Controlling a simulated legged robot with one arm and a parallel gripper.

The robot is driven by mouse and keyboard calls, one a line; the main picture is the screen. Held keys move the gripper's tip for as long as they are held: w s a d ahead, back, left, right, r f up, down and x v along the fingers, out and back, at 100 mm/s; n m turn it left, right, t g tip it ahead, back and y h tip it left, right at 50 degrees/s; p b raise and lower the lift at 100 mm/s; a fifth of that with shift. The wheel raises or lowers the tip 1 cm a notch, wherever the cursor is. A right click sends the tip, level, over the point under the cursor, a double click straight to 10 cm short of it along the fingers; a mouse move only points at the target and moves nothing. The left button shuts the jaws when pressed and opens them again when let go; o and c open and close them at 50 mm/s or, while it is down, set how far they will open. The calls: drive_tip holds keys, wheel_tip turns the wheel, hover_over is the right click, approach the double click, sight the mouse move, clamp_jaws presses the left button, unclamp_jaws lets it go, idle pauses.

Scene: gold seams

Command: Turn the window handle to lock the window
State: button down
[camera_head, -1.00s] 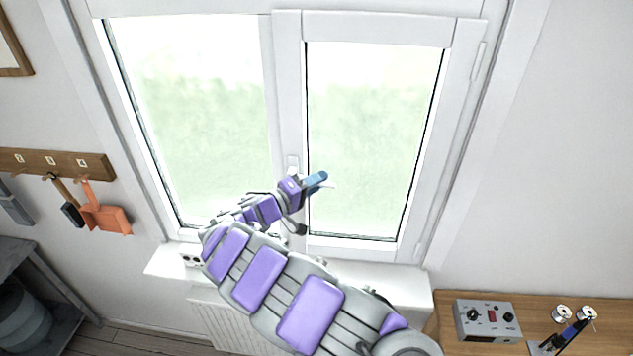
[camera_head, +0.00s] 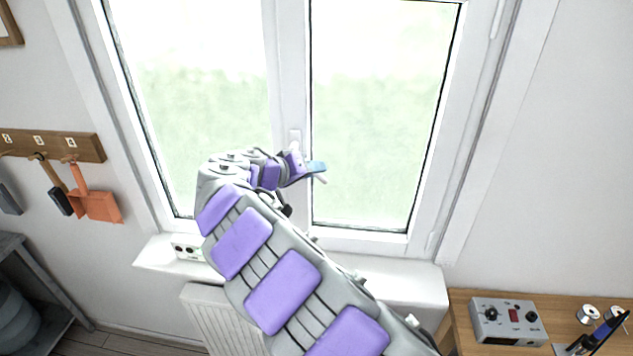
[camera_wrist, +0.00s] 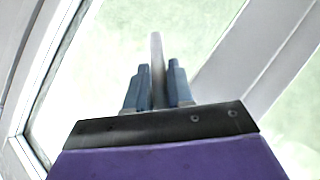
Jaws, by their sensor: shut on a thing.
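The white window handle is mostly hidden by my gripper in the head view. Its base plate (camera_head: 296,138) shows on the middle frame, and a thin end of the lever sticks out to the right, pointing slightly down. My gripper (camera_head: 317,167) has blue fingers and is at the handle. In the wrist view, the pale lever (camera_wrist: 157,55) stands between the two blue fingers (camera_wrist: 157,88), which are shut on it. The window (camera_head: 378,100) has two panes, and its right sash looks closed against the frame.
The white sill (camera_head: 405,283) runs below the window, with a small socket box (camera_head: 187,247) at its left. A radiator (camera_head: 222,318) is underneath. Tools hang from a wooden rack (camera_head: 85,147) at left. A bench with a grey control box (camera_head: 507,321) stands at right.

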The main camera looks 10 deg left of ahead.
drive_tip(key=shift+a+f+m+g+y+b, duration=0.15)
drive_tip(key=shift+a+f+m+y+b, duration=0.25)
drive_tip(key=shift+a+m+y+b, duration=0.65)
drive_tip(key=shift+a+f+m+g+y+b, duration=0.2)
drive_tip(key=shift+a+f+m+y+b, duration=0.3)
drive_tip(key=shift+y+b, duration=1.15)
drive_tip(key=shift+a+f+m+g+y+b, duration=0.15)
drive_tip(key=shift+a+f+m+y+b, duration=0.4)
drive_tip(key=shift+b, duration=1.45)
drive_tip(key=shift+a+r, duration=0.2)
drive_tip(key=shift+a, duration=0.15)
drive_tip(key=c, duration=1.4)
unclamp_jaws()
drive_tip(key=o, duration=0.3)
drive_tip(key=shift+w+a, duration=0.2)
drive_tip(key=shift+s+r, duration=0.1)
